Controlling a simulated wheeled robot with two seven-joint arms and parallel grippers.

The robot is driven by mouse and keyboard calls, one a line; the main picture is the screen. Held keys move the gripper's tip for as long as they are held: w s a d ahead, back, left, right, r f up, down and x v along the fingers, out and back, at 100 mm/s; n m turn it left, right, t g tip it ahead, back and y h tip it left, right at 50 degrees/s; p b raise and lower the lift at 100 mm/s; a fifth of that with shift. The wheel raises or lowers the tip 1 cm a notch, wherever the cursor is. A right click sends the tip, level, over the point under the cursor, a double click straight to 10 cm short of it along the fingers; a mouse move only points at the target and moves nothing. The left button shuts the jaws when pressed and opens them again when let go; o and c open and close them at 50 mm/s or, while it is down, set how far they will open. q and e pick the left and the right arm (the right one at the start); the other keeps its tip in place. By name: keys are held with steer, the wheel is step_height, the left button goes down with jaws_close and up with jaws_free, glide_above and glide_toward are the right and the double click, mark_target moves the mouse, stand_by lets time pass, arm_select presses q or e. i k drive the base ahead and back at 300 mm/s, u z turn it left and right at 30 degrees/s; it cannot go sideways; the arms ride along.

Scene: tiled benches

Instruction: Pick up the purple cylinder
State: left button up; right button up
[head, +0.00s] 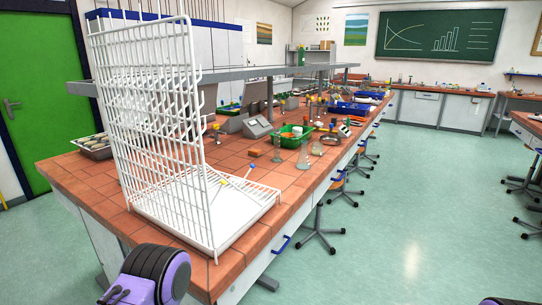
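I cannot make out a purple cylinder on the benches; small things far back are too small to tell. A purple and black rounded part at the lower left edge looks like a link of my own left arm. Neither gripper shows in the head view. A dark sliver at the bottom right may be part of my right arm.
A tall white wire rack (207,197) stands on the near end of the tiled bench (80,181). Behind it are a green crate (285,142), glassware (303,156) and a blue tray (340,108). Stools (319,232) line the bench's right side. The floor (420,215) right of them is clear.

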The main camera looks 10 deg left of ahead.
mark_target(277, 158)
steer(key=u, duration=0.2)
steer(key=i, duration=0.25)
steer(key=z, duration=1.4)
steer(key=i, duration=2.4)
steer(key=u, duration=1.55)
